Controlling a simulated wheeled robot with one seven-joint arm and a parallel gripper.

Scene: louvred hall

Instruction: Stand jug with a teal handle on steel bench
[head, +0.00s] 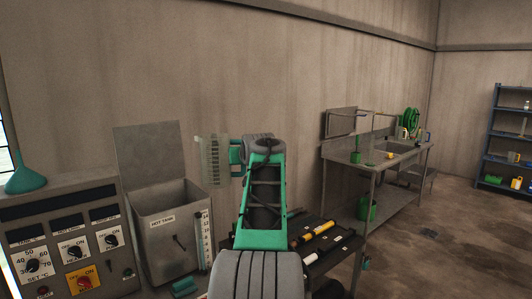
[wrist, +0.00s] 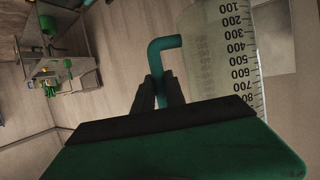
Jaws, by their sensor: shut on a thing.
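The jug (head: 214,159) is clear with graduation marks and a teal handle (head: 236,158). My gripper (wrist: 160,92) is shut on the teal handle (wrist: 166,44). My arm hides part of the gripper in the head view. The steel bench (head: 362,158) stands apart, to the right along the wall, and shows at left in the wrist view (wrist: 47,72).
The hot tank (head: 170,230) has its lid raised. A control panel (head: 65,245) with a teal funnel (head: 25,175) is at left. A dark tool-covered table (head: 335,243) stands between my arm and the bench. The bench holds a sink, a green hose reel (head: 410,121) and small items. Floor at right is open.

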